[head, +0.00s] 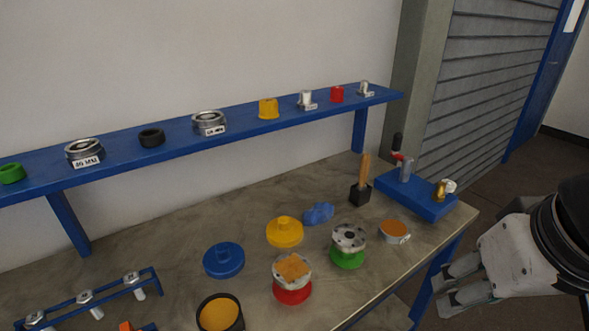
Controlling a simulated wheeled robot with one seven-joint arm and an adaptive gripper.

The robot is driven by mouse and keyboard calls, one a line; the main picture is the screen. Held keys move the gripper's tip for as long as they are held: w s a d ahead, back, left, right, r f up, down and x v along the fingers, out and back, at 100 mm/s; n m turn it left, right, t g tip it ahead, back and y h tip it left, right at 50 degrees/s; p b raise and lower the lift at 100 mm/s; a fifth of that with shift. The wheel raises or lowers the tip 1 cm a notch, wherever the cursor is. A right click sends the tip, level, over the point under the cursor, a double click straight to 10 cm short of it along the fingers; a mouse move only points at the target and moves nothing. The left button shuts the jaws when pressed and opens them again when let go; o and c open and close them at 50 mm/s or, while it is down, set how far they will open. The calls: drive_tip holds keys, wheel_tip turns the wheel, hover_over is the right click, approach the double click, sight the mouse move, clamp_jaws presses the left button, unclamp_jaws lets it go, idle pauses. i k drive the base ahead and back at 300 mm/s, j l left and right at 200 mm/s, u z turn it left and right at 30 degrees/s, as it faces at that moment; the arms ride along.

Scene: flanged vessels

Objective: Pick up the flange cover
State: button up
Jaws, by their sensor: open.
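Two round discs with a raised knob look like flange covers: a blue cover (223,261) and a yellow cover (284,233). Both lie flat on the table, apart from each other. I cannot tell which one the task means. A red flanged vessel (291,292) with an orange-brown patch on its grey top stands in front of the yellow cover. A green flanged vessel (348,256) with a grey flange and central hole stands to its right. My gripper (443,291) is open and empty at the lower right, beyond the table's right edge, away from both covers.
A blue shelf (240,132) with rings and caps runs above. A blue bolt rack (88,300) stands front left.

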sight(285, 231)
drive_tip(key=i+l+u, duration=0.2)
drive_tip(key=u, duration=0.2)
drive_tip(key=i+l+u, duration=0.3)
drive_tip(key=u, duration=0.15)
